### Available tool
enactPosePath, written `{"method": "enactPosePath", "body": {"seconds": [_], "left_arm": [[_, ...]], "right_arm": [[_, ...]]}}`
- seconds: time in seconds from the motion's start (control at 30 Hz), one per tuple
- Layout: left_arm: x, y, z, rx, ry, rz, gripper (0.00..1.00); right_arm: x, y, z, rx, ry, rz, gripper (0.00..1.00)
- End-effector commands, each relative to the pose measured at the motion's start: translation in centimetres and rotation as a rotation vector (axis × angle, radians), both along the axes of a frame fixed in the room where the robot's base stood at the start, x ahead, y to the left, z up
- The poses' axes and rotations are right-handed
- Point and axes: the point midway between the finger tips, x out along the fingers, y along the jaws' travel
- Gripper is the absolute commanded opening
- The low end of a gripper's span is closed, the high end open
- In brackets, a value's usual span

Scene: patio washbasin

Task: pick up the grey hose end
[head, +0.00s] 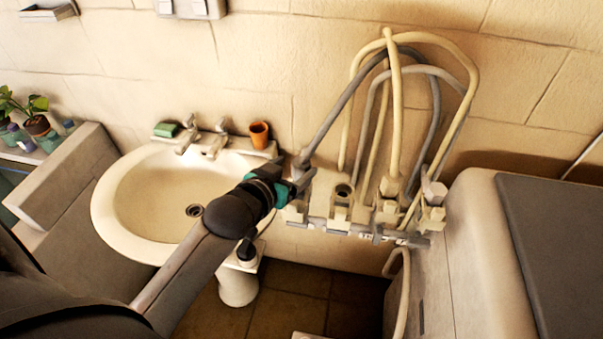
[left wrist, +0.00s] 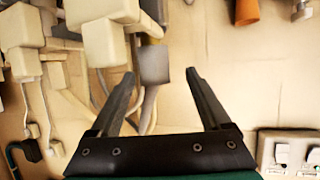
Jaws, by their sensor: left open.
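The grey hose (head: 335,120) arches over the rack, and its left leg comes down to a grey hose end (head: 303,161) at the rack's left end. My left gripper (head: 300,180) is at that end in the head view, partly hiding it. In the left wrist view, the open fingers of my left gripper (left wrist: 160,75) point toward the blocky grey hose end (left wrist: 154,63), which shows between the fingertips. Clear gaps show on both sides of it, and I cannot tell how deep it sits between the fingers. My right gripper is in neither view.
Cream hoses (head: 394,110) and pale holders (head: 340,205) crowd the rack just right of the gripper. A washbasin (head: 125,225) with taps, green soap (head: 166,129) and an orange cup (head: 259,134) is on the left. A grey-topped cabinet (head: 560,240) stands at right.

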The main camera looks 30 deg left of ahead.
Motion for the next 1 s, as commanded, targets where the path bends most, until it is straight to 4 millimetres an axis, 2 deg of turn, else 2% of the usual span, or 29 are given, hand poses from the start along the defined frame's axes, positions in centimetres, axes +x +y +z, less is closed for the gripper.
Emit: {"method": "enactPosePath", "body": {"seconds": [0.17, 0.53, 0.87, 1.0], "left_arm": [[0.7, -0.1, -0.3, -0.001, 0.0, 0.0, 0.81], [4.5, -0.9, -2.2, 0.0, 0.001, -0.001, 0.81], [5.0, -0.9, -2.4, 0.0, 0.001, -0.001, 0.81], [5.0, -0.9, -2.4, 0.0, 0.001, -0.001, 0.69]], "right_arm": [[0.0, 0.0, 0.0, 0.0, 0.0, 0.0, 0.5], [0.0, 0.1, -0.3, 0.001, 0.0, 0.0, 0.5], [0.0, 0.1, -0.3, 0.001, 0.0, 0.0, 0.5], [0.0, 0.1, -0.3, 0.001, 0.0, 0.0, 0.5]]}}
